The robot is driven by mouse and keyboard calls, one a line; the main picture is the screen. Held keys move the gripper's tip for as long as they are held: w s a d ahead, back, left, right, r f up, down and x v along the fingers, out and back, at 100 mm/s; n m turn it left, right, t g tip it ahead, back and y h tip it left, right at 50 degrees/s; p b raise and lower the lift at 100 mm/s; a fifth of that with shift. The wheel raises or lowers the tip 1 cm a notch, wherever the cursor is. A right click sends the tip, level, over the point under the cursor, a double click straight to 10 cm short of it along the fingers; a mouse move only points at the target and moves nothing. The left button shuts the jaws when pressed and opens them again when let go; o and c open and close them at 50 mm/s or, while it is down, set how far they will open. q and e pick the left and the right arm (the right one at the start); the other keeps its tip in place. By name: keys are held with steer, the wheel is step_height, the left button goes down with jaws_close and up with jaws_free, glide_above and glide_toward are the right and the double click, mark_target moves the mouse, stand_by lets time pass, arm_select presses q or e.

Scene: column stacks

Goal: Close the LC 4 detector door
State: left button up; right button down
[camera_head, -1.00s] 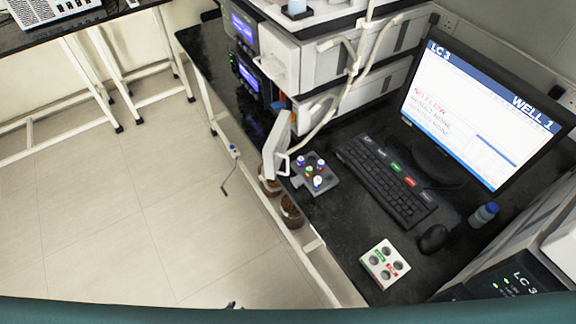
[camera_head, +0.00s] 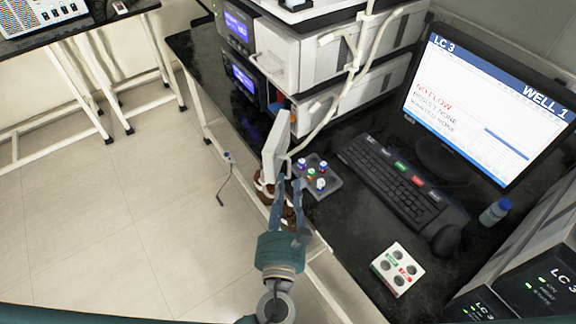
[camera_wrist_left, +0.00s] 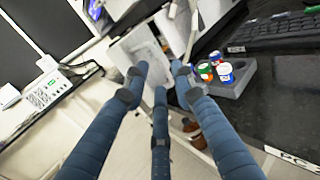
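A white door panel with a handle (camera_head: 276,145) stands swung out from the lower instrument unit, beside the bench's front edge. I see no LC 4 label; the screen and a unit at lower right read LC 3. My left gripper (camera_head: 289,188) is just below the panel's lower end, its fingers pointing toward it. In the left wrist view the gripper's fingers (camera_wrist_left: 160,78) are spread with nothing between them, and a pale panel (camera_wrist_left: 140,48) lies just beyond. I cannot tell whether they touch it. My right gripper is not in view.
A grey vial tray (camera_head: 318,180) with coloured caps sits right beside the gripper. Brown bottles (camera_head: 268,184) hang below the bench edge. A keyboard (camera_head: 395,180), a white button box (camera_head: 397,269) and a monitor (camera_head: 480,110) stand right.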

mark_target(288, 176)
arm_select(q)
steer(key=w, duration=0.6)
steer(key=shift+w+d+p, duration=0.15)
steer(key=shift+w+p, duration=0.1)
steer(key=shift+p, duration=0.15)
steer(key=shift+c, duration=0.2)
jaws_close()
